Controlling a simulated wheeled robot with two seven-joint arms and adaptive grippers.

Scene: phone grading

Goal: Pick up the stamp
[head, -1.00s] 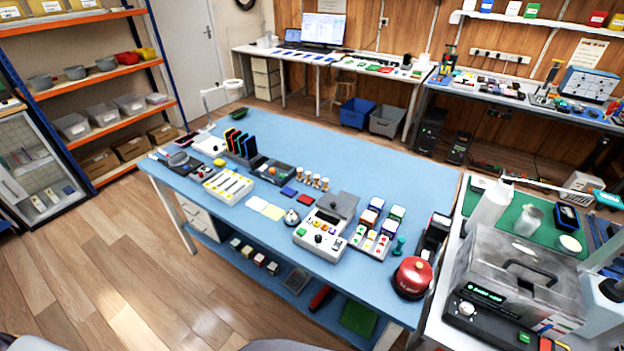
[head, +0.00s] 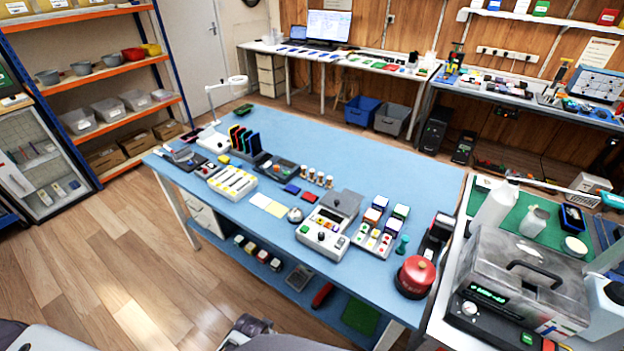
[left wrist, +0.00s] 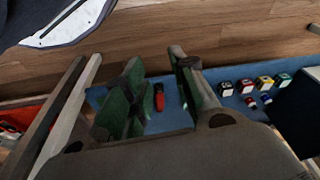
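Several small stamps with wooden handles (head: 318,178) stand in a row on the blue table, behind the grading device. A teal knob-shaped piece (head: 402,244) stands near the table's right end; it may also be a stamp, and I cannot tell which one is meant. In the left wrist view my left gripper (left wrist: 156,72) is open, with its two fingers spread and nothing held. It is apart from the table's stamps. Beyond its fingers a red and black object (left wrist: 159,97) lies on a blue surface. My right gripper is not seen.
The blue table (head: 360,150) has clear room at the back. A white device with buttons (head: 323,232), a red round canister (head: 415,275) and a button panel (head: 372,240) crowd its front right. A grey case (head: 520,275) stands on the right bench. Small boxes (left wrist: 245,86) line the lower shelf.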

